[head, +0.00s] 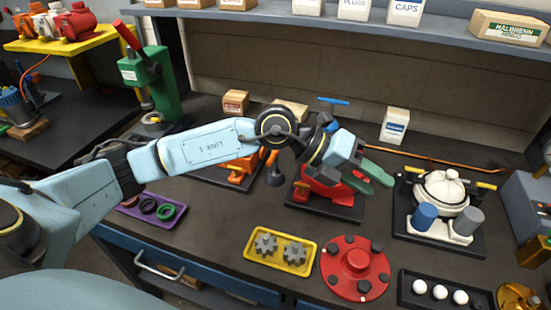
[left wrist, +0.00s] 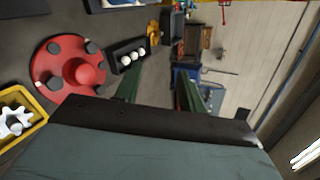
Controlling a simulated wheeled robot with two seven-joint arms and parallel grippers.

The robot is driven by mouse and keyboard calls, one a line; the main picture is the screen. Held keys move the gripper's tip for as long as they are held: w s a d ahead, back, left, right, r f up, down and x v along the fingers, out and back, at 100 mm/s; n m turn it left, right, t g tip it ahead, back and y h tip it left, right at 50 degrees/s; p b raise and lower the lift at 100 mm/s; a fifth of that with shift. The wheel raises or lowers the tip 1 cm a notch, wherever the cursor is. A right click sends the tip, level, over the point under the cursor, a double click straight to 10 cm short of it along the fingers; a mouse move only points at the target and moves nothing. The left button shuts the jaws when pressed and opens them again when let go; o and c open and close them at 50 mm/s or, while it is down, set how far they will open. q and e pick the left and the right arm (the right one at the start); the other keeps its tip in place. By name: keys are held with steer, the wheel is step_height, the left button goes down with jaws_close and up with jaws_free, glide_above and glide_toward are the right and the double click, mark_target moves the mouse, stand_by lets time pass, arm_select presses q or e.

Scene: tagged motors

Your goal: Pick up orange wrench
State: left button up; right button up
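A long, thin orange bar (head: 440,160) lies along the back of the bench, behind the white round pot. It is the closest match to an orange wrench, but its ends are too unclear to be sure. My left gripper (head: 381,184) reaches in from the left, above the red vise, and is in front of and to the left of the bar. Its two green fingers are apart with nothing between them, as the left wrist view (left wrist: 158,72) also shows. No wrench is clear in the left wrist view. My right gripper is in neither view.
A red vise (head: 318,196) stands below my left gripper. A red round flange (head: 357,258), a yellow tray (head: 252,256) with gears and a black tray (head: 405,292) with white balls are in front. A white pot (head: 441,192) stands right. Boxes line the back shelf.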

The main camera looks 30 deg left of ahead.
arm_select(q)
steer(key=w+a+f+y, duration=0.1)
steer(key=w+a+y, duration=0.15)
steer(key=a, duration=0.35)
steer(key=w+a+f+y, duration=0.2)
steer(key=a+y, duration=0.2)
steer(key=a, duration=0.2)
steer(key=n+y, duration=0.3)
steer(key=y, duration=0.4)
glide_above(273, 154)
steer(key=shift+t+h, duration=0.25)
steer(key=shift+t, duration=0.05)
step_height(273, 154, down, 4)
steer(key=shift+f+p, duration=0.15)
steer(key=shift+p, duration=0.2)
steer(key=shift+p+x, duration=0.5)
steer(key=shift+x, duration=2.65)
steer(key=shift+s, duration=0.15)
jaws_close()
